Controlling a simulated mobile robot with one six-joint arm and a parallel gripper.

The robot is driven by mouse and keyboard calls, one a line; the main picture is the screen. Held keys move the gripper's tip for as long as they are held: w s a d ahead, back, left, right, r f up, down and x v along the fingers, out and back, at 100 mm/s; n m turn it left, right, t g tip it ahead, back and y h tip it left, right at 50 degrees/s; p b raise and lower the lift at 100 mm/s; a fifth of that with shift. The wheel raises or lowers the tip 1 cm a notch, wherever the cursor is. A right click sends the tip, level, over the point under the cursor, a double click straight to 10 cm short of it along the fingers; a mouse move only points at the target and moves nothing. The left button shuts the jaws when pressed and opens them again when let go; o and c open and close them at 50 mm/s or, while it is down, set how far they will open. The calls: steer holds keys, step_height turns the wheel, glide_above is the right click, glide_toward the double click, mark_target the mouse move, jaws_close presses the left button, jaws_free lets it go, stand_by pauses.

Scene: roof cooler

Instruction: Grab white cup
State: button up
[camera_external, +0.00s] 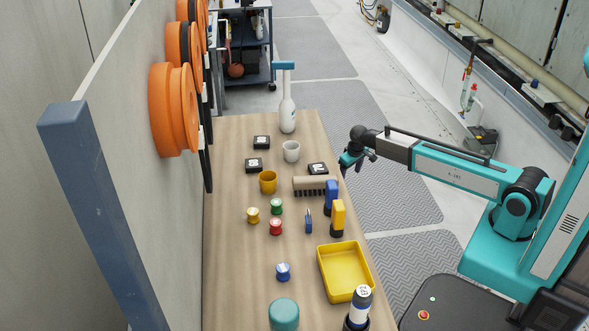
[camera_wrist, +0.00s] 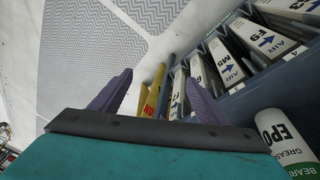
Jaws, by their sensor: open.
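The white cup (camera_external: 291,152) stands upright on the wooden table, in front of a white bottle with a teal top. I do not see the cup in the wrist view. My gripper (camera_external: 347,162) is at the table's right edge, to the right of the cup and clearly apart from it. In the wrist view my gripper (camera_wrist: 158,98) shows two spread purple fingers with nothing held between them.
A brush (camera_external: 310,181), blue and yellow tools and a yellow tray (camera_external: 344,271) lie nearer. A wall (camera_external: 100,150) borders the table's left.

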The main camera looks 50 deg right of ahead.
steer(key=w+d+r+t, duration=0.15)
steer(key=w+r, duration=0.25)
steer(key=r, duration=0.5)
steer(key=w+d+r+m+t+h+p, duration=0.15)
steer(key=w+r, duration=0.25)
steer(key=r, duration=0.4)
steer(key=w+d+r+n+y, duration=0.15)
steer(key=w+r, duration=0.25)
steer(key=r, duration=0.5)
steer(key=s+a+r+n+y+p, duration=0.1)
steer(key=a+r, duration=0.3)
steer(key=a, duration=0.6)
steer(key=s+a+r+n+g+y+p, duration=0.1)
steer(key=s+a+r+n+p, duration=0.1)
steer(key=a, duration=0.8)
steer(key=s+a+r+n+g+p, duration=0.1)
steer(key=a+r+p, duration=0.2)
steer(key=a+r, duration=0.3)
steer(key=a, duration=0.4)
steer(key=shift+s+a+n+y, duration=0.15)
steer(key=shift+s+n+y, duration=0.25)
steer(key=shift+f, duration=0.2)
steer(key=p, duration=0.2)
glide_above(291, 152)
steer(key=d, duration=0.3)
steer(key=shift+w+f, duration=0.15)
steer(key=shift+f, duration=3.9)
steer(key=shift+f, duration=0.15)
